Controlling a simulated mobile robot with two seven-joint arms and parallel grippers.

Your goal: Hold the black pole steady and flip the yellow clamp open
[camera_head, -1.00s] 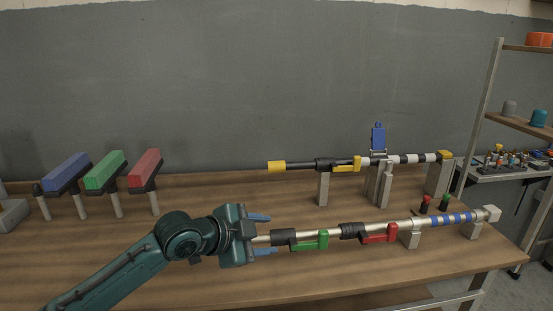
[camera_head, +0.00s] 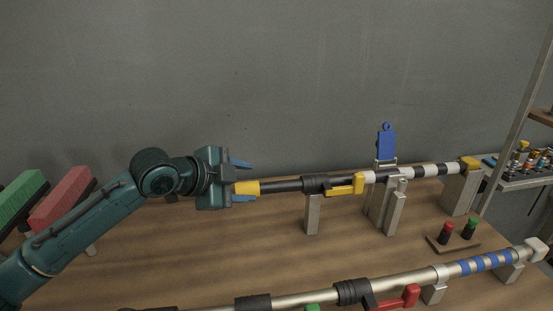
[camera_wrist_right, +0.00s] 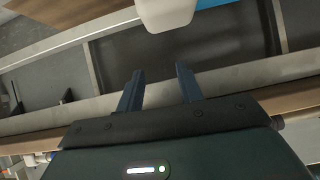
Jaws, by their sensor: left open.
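The black pole (camera_head: 285,186) lies level on grey stands in the head view, with a yellow tip at its left end and white bands to the right. The yellow clamp (camera_head: 345,189) sits on the pole near the left stand, its lever lying along the pole. My left gripper (camera_head: 242,181) is open at the pole's left end, its blue fingers above and below the yellow tip; contact cannot be told. My right gripper (camera_wrist_right: 160,72) shows only in the right wrist view, with its fingers apart and nothing between them.
A silver pole (camera_head: 305,298) with a red clamp (camera_head: 408,297) lies nearer on the table. A blue upright tag (camera_head: 386,143) stands behind the black pole. Red and green buttons (camera_head: 458,230) sit at right. Green and red blocks (camera_head: 62,197) are at left.

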